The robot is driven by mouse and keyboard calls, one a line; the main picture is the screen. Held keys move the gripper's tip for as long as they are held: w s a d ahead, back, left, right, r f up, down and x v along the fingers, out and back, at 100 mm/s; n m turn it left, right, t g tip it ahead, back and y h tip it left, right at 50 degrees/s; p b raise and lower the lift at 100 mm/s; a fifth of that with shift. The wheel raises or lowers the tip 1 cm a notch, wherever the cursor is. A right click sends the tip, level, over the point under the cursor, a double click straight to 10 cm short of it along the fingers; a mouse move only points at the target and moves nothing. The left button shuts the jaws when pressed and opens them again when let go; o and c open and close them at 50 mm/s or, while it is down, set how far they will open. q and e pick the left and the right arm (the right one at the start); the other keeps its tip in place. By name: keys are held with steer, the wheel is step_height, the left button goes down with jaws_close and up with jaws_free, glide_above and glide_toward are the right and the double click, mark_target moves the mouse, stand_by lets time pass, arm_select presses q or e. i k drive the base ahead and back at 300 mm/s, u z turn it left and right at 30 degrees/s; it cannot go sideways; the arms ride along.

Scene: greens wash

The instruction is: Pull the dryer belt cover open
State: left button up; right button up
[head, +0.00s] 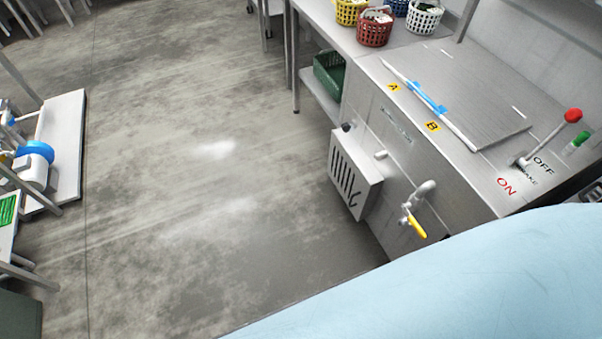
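A pale metal box with dark vertical slots (355,176) sticks out from the side of the steel machine (440,165); it looks like the belt cover, though no label confirms this. A small dark knob shows at its upper edge, and a short light peg stands beside it on the machine's side. I cannot tell whether it is latched or ajar. Neither of my grippers is in view.
A red-knobbed lever (573,116) stands by ON and OFF marks. A yellow-handled tap (414,226) juts out below. Baskets (375,28) stand on the back table. A pale blue surface (460,285) fills the lower right. The floor at left centre is clear.

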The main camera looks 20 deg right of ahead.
mark_target(354, 186)
steer(key=u, duration=0.25)
steer(key=i, duration=0.9)
steer(key=z, duration=0.95)
steer(key=i, duration=0.55)
steer(key=z, duration=0.65)
